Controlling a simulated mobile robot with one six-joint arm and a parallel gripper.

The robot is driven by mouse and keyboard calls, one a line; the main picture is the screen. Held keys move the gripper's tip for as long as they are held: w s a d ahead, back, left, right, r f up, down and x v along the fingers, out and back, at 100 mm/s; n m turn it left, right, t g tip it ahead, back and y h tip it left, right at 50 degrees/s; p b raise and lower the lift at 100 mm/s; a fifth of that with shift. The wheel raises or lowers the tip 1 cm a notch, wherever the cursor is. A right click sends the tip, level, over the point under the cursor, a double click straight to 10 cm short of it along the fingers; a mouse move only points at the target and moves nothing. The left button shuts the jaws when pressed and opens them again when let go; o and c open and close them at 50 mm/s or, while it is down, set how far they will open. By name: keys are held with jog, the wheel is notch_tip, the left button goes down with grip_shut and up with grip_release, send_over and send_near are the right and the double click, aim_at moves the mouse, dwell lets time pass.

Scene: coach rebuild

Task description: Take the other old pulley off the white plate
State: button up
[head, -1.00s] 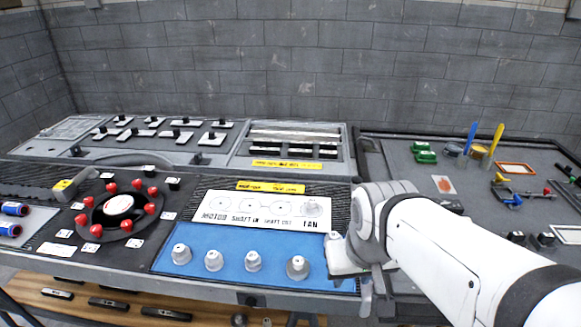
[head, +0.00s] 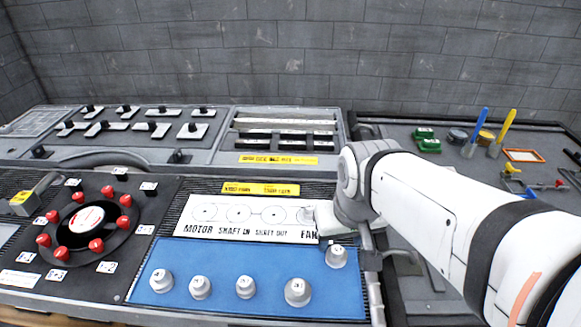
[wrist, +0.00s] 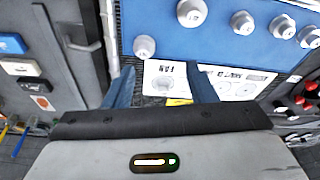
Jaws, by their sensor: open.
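The white plate (head: 235,222) carries printed circles and labels, with FAN at its right end. In the wrist view, the plate (wrist: 236,88) passes behind my open fingers (wrist: 162,88). The FAN label shows between them, and I cannot make out a pulley there.
The blue mat (head: 225,268) lies along the front edge. A black turntable with red knobs (head: 90,222) is at the left. A grey panel with dark switches (head: 150,127) stands behind. My arm covers part of the right tray, which holds green blocks (head: 428,144) and tools.

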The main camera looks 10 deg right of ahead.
jog(key=shift+o, duration=1.4)
jog(key=w+f+n+g, duration=0.1)
jog(key=w+f+n, duration=0.1)
jog(key=w, duration=1.2)
jog(key=shift+d+f+n+b, duration=0.3)
jog(key=shift+n, duration=0.1)
jog(key=n+g, duration=0.2)
jog(key=n, duration=0.1)
send_over(310, 206)
notch_tip(310, 206, down, 10)
jog(key=shift+f, duration=0.1)
notch_tip(310, 206, down, 8)
jog(key=shift+r+p, duration=0.2)
jog(key=shift+p, duration=0.15)
jog(key=shift+c, duration=0.3)
jog(key=c, duration=1.1)
